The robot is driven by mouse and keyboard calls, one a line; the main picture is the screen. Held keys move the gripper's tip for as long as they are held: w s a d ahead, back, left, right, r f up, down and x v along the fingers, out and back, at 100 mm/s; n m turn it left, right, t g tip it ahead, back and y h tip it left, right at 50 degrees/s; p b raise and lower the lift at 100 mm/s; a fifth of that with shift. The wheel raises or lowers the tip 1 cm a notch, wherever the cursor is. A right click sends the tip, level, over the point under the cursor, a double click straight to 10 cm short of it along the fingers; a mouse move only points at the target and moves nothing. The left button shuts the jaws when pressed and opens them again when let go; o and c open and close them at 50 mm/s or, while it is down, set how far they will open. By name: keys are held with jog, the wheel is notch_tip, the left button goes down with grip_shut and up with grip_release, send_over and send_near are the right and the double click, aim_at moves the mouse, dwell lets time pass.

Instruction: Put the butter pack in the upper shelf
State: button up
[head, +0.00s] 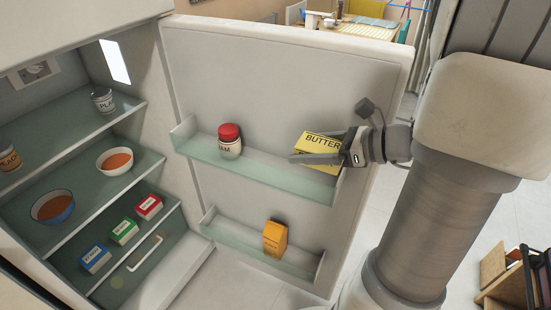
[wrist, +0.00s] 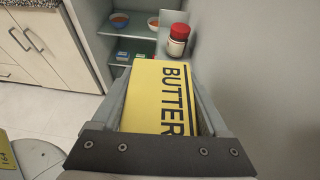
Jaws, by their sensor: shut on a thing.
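The butter pack (head: 318,142) is a yellow box with dark lettering, held at the right end of the upper door shelf (head: 262,175) in the head view. My gripper (head: 330,157) is shut on it, with a finger on each side. The pack also fills the middle of the wrist view (wrist: 160,98), between the two fingers. The pack overlaps the shelf's right part in the head view; whether it touches the shelf cannot be told. The pack's lower side is hidden.
A jar with a red lid (head: 229,141) stands on the same door shelf to the left. An orange carton (head: 275,238) stands on the lower door shelf (head: 232,240). The open fridge at left holds bowls (head: 115,160), cans and small boxes (head: 124,231). The upper door shelf's middle is clear.

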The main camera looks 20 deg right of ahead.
jog(key=w+f, duration=0.1)
jog(key=w, duration=0.1)
jog(key=w+f+b, duration=0.1)
jog(key=w+f, duration=0.1)
jog(key=w, duration=0.1)
jog(key=w+f, duration=0.2)
jog(key=w, duration=0.1)
jog(key=shift+w+a+f+b, duration=0.1)
jog(key=shift+w+a+b, duration=0.15)
jog(key=shift+b, duration=0.15)
jog(key=shift+f+b, duration=0.7)
jog(key=shift+f, duration=1.2)
jog(key=shift+f+b, duration=0.35)
jog(key=shift+f, duration=0.2)
jog(key=shift+f, duration=0.1)
jog(key=o, duration=1.4)
